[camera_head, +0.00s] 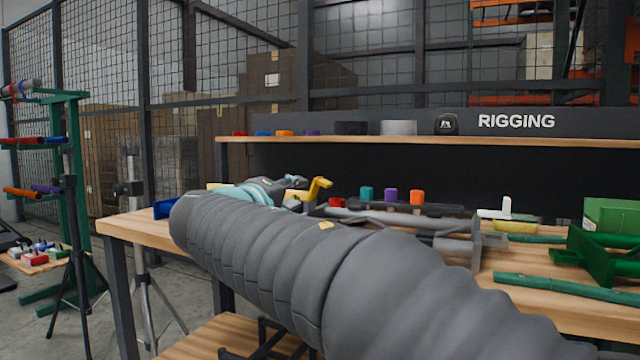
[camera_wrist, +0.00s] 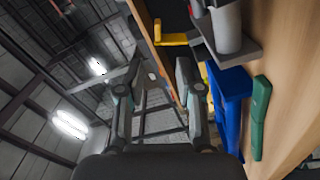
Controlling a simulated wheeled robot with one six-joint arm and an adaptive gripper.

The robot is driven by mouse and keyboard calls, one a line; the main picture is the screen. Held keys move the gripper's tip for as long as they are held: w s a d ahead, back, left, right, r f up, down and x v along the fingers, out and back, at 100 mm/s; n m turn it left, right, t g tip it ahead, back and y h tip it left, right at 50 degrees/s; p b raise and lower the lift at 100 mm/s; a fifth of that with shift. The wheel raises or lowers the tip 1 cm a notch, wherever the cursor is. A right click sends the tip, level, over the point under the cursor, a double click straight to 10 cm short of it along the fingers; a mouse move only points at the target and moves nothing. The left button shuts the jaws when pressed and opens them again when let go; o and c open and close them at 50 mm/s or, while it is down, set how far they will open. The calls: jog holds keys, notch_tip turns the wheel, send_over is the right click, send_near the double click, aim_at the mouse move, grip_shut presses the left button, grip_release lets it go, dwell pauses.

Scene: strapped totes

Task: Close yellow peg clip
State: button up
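A yellow angled piece (camera_head: 316,188), which looks like the yellow peg clip, stands raised above the bench in the head view, just right of my gripper (camera_head: 293,183). The clip's base and the peg are hidden or too small to tell in the head view, partly behind my arm.
A blue bin (camera_wrist: 230,100) is close right of my gripper in the wrist view, with a green bar (camera_wrist: 261,115) beside it. A grey cylinder (camera_wrist: 225,28) stands beyond. Red, teal, purple and orange (camera_head: 417,198) pegs line the bench; green parts (camera_head: 590,258) crowd its right side.

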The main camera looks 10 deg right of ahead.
aim_at(323, 185)
jog(key=x, duration=1.3)
jog(key=shift+d+p, duration=0.3)
jog(key=shift+d, duration=0.2)
grip_shut()
